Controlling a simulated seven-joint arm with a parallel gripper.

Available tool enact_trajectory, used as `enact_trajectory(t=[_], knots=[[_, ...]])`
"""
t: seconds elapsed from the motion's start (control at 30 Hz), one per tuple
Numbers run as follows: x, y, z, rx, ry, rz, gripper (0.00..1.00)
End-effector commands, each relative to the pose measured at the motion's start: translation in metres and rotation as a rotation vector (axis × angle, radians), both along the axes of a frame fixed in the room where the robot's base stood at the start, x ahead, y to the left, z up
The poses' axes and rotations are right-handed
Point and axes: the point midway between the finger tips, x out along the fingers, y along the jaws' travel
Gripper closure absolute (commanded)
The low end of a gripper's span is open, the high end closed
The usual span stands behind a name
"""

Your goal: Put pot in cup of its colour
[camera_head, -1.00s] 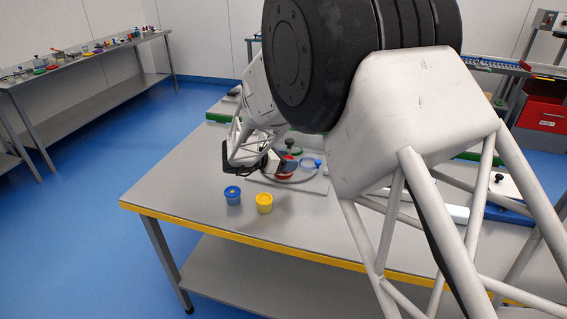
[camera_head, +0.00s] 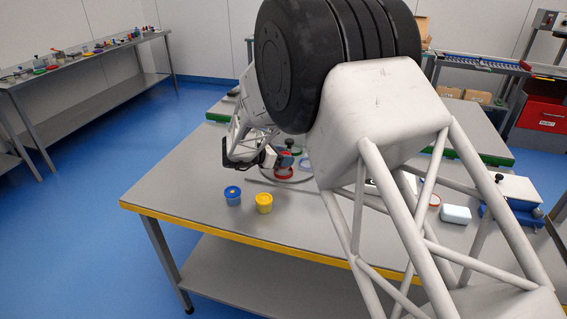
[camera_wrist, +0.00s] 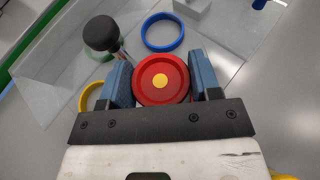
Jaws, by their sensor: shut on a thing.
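My gripper (camera_wrist: 160,88) is shut on a red pot (camera_wrist: 161,70) with a yellow centre, held between its two blue fingers. In the head view my gripper (camera_head: 284,160) is over the carrier plate, with red (camera_head: 284,174) showing just below it. I cannot tell whether the pot touches anything beneath it; any red cup under it is hidden in the wrist view. A blue ring-shaped cup (camera_wrist: 163,22) lies beyond the pot, a yellow one (camera_wrist: 90,96) is partly behind the left finger, and a green one (camera_wrist: 104,54) is beside a black knob.
A blue pot (camera_head: 232,196) and a yellow pot (camera_head: 264,203) stand on the table (camera_head: 190,205) near its front edge. The black knob (camera_wrist: 101,33) stands up close to my left finger. A white box (camera_head: 455,214) is at the right. The table's left end is clear.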

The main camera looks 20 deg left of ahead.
Motion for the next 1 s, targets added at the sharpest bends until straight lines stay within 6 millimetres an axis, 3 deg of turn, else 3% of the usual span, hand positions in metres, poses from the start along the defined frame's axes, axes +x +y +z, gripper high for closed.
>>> enact_trajectory(t=[0.23, 0.7, 0.73, 0.87, 1.0], knots=[[0.0, 0.0, -0.024, -0.001, 0.001, 0.0, 0.67], [0.0, 0.0, -0.029, -0.001, 0.001, 0.0, 0.67], [0.0, 0.0, -0.028, 0.0, 0.0, 0.0, 0.4], [0.0, 0.0, -0.028, 0.0, 0.0, 0.0, 0.2], [0.0, 0.0, -0.028, 0.0, 0.0, 0.0, 0.17]])
